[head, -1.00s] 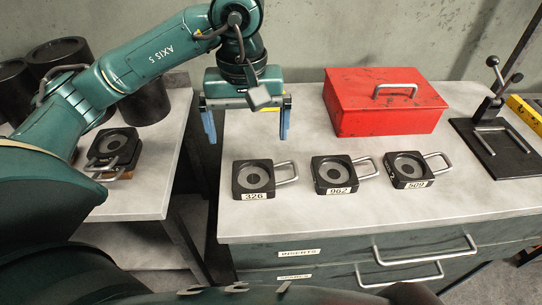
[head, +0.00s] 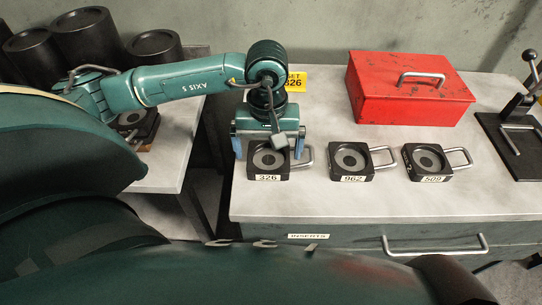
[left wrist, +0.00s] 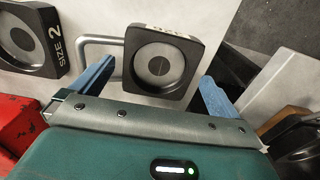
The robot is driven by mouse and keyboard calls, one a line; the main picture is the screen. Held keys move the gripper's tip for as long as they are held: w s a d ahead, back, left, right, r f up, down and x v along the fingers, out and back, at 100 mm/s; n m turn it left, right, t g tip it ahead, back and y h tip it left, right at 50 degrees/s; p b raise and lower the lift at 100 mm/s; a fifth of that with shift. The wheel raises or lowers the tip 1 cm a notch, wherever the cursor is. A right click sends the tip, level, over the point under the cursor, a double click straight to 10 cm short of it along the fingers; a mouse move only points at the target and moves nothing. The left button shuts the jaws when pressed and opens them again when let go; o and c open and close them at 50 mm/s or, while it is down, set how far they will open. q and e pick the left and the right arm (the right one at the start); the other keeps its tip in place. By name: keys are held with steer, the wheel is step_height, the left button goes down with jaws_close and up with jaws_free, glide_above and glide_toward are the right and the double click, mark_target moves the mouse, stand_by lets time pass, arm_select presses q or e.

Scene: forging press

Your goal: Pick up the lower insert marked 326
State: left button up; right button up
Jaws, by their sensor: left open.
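The insert marked 326 (head: 268,176) is a dark square block with a round grey recess and a wire handle on its right. It lies flat on the bench at the left of a row of three; its label faces the front. My left gripper (head: 268,154) is open above it, fingers on either side, and partly hides its back edge. In the left wrist view the insert (left wrist: 160,62) shows between the open fingers (left wrist: 155,88), its handle passing near one finger. I cannot tell whether the fingers touch it. My right gripper is not in view.
Inserts marked 962 (head: 351,160) and 509 (head: 427,162) lie to the right. A red toolbox (head: 410,90) stands behind them. A yellow sign (head: 297,80) reading 326 is partly hidden by my arm. Another insert (head: 135,124) sits on the left table. The bench front is clear.

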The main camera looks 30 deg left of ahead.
arm_select(q)
steer(key=shift+f, duration=0.7)
steer(key=shift+c, duration=0.4)
steer(key=c, duration=1.8)
steer(key=shift+w+r, duration=0.1)
steer(key=shift+r, duration=0.05)
steer(key=shift+c, duration=0.4)
